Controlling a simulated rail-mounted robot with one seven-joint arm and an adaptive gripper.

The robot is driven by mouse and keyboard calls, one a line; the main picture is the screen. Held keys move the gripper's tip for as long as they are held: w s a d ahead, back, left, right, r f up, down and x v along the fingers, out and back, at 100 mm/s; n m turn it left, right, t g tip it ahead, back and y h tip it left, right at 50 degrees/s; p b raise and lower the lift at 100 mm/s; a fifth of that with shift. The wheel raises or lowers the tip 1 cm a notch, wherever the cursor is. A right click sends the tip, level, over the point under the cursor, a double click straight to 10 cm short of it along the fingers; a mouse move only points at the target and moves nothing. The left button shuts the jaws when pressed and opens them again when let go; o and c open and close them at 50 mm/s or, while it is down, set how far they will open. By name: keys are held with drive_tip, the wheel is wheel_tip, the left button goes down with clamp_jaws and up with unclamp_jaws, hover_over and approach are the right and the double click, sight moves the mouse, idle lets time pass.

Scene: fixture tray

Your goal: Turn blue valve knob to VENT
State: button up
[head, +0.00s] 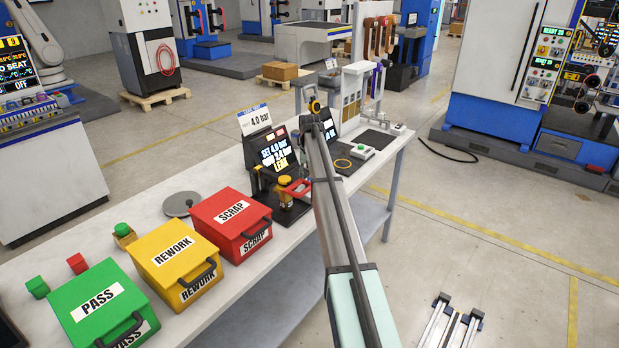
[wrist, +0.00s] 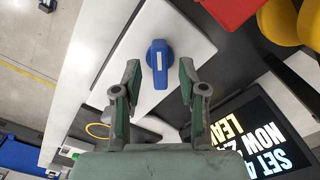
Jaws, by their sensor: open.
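The blue valve knob (wrist: 159,68) shows in the wrist view, with a white mark along its bar. It sits over a white plate (wrist: 190,28), its bar pointing roughly up and down the picture. My gripper (wrist: 160,76) is open, with one finger on each side of the knob. Gaps show between both fingers and the knob, so they do not appear to touch it. No VENT label is readable. In the head view my arm covers part of the bench, and I cannot make out the knob or gripper there.
A tilted screen (head: 279,157) reads a 4.0 bar setting and LEAK. Near it are a red handle (head: 296,187) and yellow parts. Green PASS (head: 85,285), yellow REWORK (head: 165,247) and red SCRAP (head: 215,207) boxes stand to the left on the white bench.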

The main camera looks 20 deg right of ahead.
drive_tip(key=shift+f, duration=0.5)
clamp_jaws()
drive_tip(key=shift+n, duration=0.3)
drive_tip(key=n+b, duration=0.1)
drive_tip(key=n, duration=0.3)
drive_tip(key=n+b, duration=0.1)
drive_tip(key=n, duration=0.4)
drive_tip(key=shift+n, duration=0.3)
idle(0.4)
